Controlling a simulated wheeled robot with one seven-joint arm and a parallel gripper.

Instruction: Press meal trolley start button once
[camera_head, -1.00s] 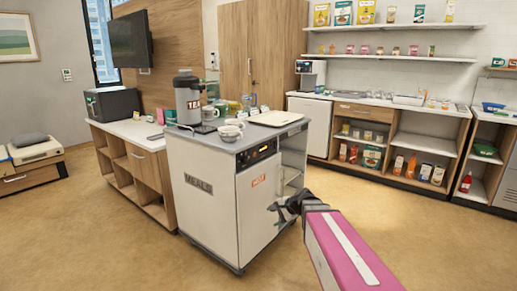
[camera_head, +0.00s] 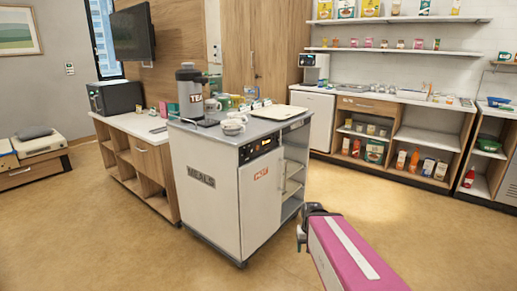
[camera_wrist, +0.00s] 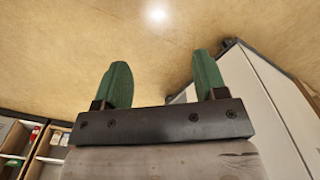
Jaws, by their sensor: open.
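The meal trolley (camera_head: 212,222) stands in the middle of the head view, a grey-topped white cabinet marked MEALS and HOT. Its black control panel (camera_head: 258,149) with small lit parts is on the front, near the top. The start button is too small to tell apart there. My gripper (camera_head: 301,233) is low and to the right of the trolley front, apart from the panel. In the wrist view, my gripper (camera_wrist: 160,82) shows two green fingers spread apart with nothing between them. The trolley's pale side (camera_wrist: 262,95) shows at the right of the wrist view.
A tea urn (camera_head: 190,92), cups (camera_head: 233,124) and a tray (camera_head: 284,112) stand on the trolley. A wooden counter (camera_head: 150,165) is behind it to the left. Shelves and a kitchen counter (camera_head: 400,100) line the back right. The floor in front is clear.

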